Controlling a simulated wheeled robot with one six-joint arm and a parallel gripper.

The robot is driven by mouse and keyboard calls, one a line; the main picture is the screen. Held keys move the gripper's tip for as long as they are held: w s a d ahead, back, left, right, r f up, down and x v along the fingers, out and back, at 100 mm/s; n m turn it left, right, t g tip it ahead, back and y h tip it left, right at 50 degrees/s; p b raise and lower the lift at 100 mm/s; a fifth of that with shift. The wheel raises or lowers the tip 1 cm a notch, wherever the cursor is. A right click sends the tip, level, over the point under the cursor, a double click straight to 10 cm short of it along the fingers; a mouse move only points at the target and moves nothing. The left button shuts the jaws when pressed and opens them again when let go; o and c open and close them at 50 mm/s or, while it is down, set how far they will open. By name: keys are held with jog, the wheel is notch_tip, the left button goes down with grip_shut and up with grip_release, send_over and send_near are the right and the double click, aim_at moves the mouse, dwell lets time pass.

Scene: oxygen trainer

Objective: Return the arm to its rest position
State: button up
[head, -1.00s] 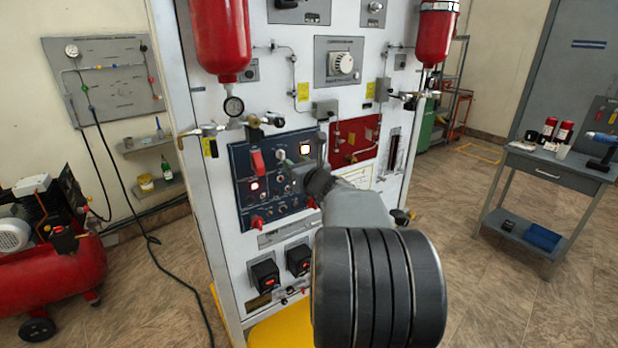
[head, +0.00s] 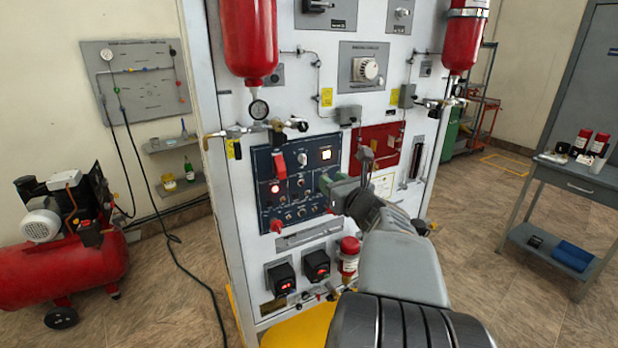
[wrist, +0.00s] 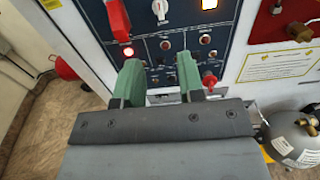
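My gripper (wrist: 160,80) shows in the wrist view with two green fingers apart and nothing between them. In the head view my gripper (head: 330,186) is partly hidden by my own wrist, in front of the lower right part of the dark blue control panel (head: 262,190). I cannot tell its exact gap to the panel; no contact shows. The panel carries a red guarded switch (head: 279,163), a lit red lamp (head: 275,188), a lit yellowish square (head: 326,155) and several knobs. The blue panel also fills the upper wrist view (wrist: 228,45).
A grey table (head: 580,178) is at right. Open floor (head: 480,215) lies between cabinet and table.

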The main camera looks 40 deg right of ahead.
jog(key=s+a+f+n+g+y+p, duration=0.1)
jog(key=s+a+f+n+g+y, duration=0.2)
jog(key=a+f+n, duration=0.5)
jog(key=s+a+f+n+g+y+p, duration=0.1)
jog(key=a+f+n+g+y, duration=0.4)
jog(key=n, duration=0.6)
jog(key=s+a+r+n+g+h+p, duration=0.1)
jog(key=s+a+n+g+h+p, duration=0.1)
jog(key=a+n, duration=0.4)
jog(key=s+a+n+g+h+p, duration=0.2)
jog(key=s+a+n+g+h, duration=0.1)
jog(key=n, duration=0.9)
jog(key=s+a+g, duration=0.1)
jog(key=s+a, duration=0.1)
jog(key=a, duration=0.1)
jog(key=shift+r+n, duration=0.3)
jog(key=shift+r, duration=0.1)
jog(key=shift+s, duration=0.1)
